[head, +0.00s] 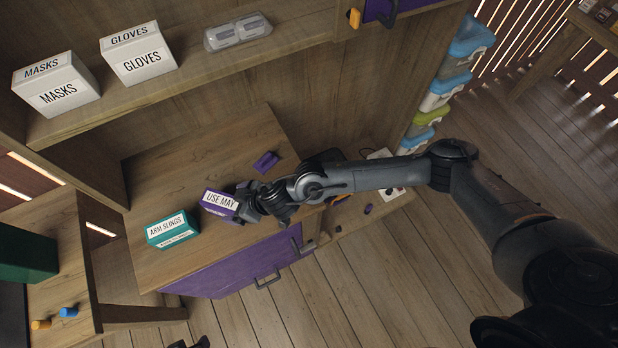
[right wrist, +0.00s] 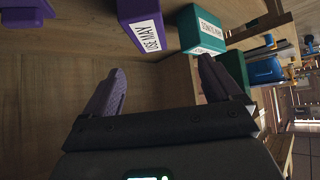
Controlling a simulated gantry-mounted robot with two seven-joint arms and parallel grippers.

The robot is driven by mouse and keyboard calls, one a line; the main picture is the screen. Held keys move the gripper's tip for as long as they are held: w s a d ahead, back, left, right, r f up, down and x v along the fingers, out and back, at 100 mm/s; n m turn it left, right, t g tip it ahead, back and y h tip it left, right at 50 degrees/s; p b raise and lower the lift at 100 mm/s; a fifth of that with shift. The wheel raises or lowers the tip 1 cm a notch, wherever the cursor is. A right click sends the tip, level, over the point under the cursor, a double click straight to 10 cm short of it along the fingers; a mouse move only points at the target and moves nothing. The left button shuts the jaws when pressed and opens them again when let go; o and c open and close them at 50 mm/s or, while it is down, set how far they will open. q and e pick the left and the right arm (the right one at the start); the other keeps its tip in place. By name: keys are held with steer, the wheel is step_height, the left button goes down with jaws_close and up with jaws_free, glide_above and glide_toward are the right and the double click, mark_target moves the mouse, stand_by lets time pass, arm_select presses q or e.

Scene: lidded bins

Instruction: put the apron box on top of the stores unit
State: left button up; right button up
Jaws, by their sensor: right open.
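No box in view has a label reading apron. A purple box (head: 218,204) with a white label reading "USE MAY" stands on the wooden counter (head: 190,165); it also shows in the right wrist view (right wrist: 140,12). My right gripper (head: 243,203) is open just to its right. In the right wrist view my right gripper's fingers (right wrist: 160,85) are spread and empty, with the purple box beyond the tips. A teal box (head: 173,231) labelled "ARM SLINGS" stands left of it. A dark tip at the bottom edge may be my left gripper (head: 192,343). No label names the stores unit.
The upper shelf holds white boxes for masks (head: 58,88) and gloves (head: 138,53) and a clear case (head: 238,32). A small purple object (head: 266,161) lies on the counter. Purple doors with handles (head: 268,279) are below. Lidded bins (head: 440,92) stack at right.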

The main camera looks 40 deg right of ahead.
steer(key=s+a+r+m+t, duration=0.1)
steer(key=s+a+r, duration=0.1)
steer(key=s+r, duration=0.15)
steer(key=s+a+r+m, duration=0.1)
steer(key=s+a+r, duration=0.1)
steer(key=s, duration=0.3)
steer(key=s+d+f+m+g+h, duration=0.1)
steer(key=s+d+f+g+h, duration=0.1)
steer(key=s+d, duration=0.6)
steer(key=s+d+f+m+g+h, duration=0.2)
steer(key=s+d, duration=0.6)
steer(key=d, duration=0.6)
steer(key=shift+d+g+h, duration=0.2)
steer(key=shift+g+h, duration=0.2)
steer(key=shift+h, duration=0.3)
